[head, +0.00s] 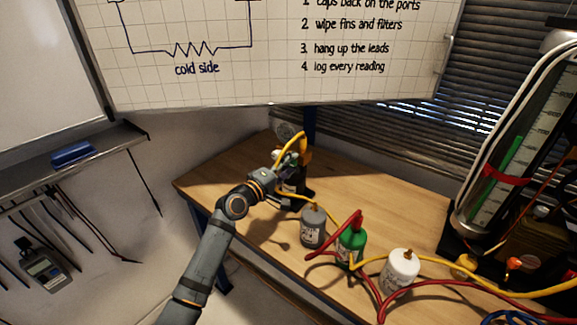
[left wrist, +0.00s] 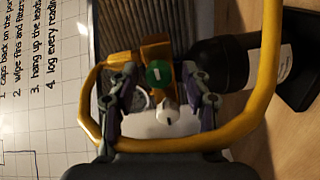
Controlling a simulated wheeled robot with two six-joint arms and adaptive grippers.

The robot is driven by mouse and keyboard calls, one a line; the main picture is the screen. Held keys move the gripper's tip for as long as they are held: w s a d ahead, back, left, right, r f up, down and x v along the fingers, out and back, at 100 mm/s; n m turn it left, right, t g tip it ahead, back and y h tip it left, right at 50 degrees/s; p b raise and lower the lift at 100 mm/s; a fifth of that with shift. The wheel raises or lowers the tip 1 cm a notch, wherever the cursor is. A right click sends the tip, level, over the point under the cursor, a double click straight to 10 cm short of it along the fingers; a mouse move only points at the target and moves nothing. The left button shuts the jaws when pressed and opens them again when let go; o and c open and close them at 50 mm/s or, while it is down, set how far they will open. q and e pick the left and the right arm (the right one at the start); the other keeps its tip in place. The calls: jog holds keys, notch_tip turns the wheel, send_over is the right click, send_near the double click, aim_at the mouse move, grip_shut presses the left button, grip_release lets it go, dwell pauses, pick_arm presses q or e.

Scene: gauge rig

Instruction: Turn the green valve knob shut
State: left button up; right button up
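The green valve knob (left wrist: 158,73) shows in the left wrist view as a round disc with a pale mark, on an orange valve body (left wrist: 156,50). A white knob (left wrist: 167,114) with a dark mark sits close to it. My left gripper (left wrist: 160,83) is open, its fingers on either side of the green knob with a gap on both sides. In the head view my left gripper (head: 291,172) is at the orange valve body (head: 304,150) at the back of the bench; the green knob is hidden there. My right gripper is not in view.
A yellow hose (left wrist: 264,70) loops around my gripper. Grey (head: 313,228), green (head: 351,245) and white (head: 402,270) bottles with red and yellow hoses stand on the wooden bench (head: 375,190). A tall gauge column (head: 510,140) stands at the right.

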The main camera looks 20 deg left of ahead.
pick_arm(q)
jog(key=v, duration=1.2)
dwell(0.3)
